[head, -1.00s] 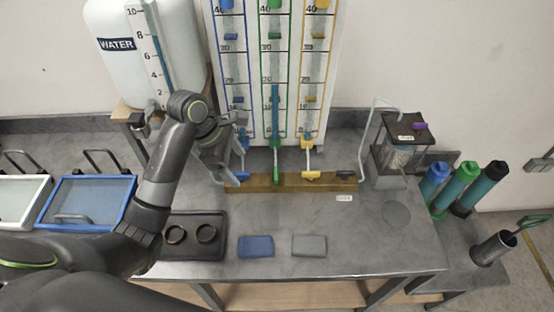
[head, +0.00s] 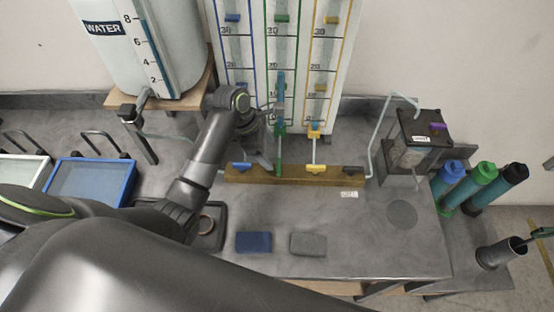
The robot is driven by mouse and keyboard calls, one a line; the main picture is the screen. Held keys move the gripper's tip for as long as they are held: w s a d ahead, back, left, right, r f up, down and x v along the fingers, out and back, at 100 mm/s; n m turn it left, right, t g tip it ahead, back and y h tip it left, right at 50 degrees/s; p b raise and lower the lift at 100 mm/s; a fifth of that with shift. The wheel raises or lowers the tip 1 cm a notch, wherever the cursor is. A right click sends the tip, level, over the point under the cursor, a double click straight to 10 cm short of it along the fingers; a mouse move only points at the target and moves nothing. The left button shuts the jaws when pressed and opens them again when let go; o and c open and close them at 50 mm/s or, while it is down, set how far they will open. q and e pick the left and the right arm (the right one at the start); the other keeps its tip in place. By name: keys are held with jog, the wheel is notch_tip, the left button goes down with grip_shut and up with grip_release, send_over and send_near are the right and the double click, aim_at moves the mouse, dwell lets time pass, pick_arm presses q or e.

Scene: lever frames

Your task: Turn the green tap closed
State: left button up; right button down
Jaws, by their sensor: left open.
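The green tap (head: 280,130) is at the foot of the middle, green-lined tube of the tall white gauge panel, above a wooden block. A thin green stem runs from it down to the block. My left gripper (head: 267,147) is open, just to the left of the green tap, in front of the blue-lined column. The picture is too small to tell whether a finger touches the tap. The gripper and wrist hide most of the blue tap. My right gripper is not in view.
The yellow tap (head: 314,131) is close to the right of the green one. The wooden block (head: 240,175) runs below the panel. A water tank (head: 150,45) stands at the left, a pump-like box (head: 420,140) at the right. Blue and grey pads lie on the open bench front.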

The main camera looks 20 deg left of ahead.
aim_at(279, 165)
pick_arm(q)
jog(key=x, duration=0.5)
jog(key=shift+d+f+p, duration=0.1)
jog(key=shift+f+p, duration=0.15)
jog(key=shift+p, duration=0.1)
jog(key=shift+w+d+f, duration=0.1)
jog(key=shift+d+f, duration=0.1)
jog(key=shift+f, duration=0.45)
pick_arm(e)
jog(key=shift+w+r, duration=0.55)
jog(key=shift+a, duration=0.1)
pick_arm(q)
jog(key=c, duration=1)
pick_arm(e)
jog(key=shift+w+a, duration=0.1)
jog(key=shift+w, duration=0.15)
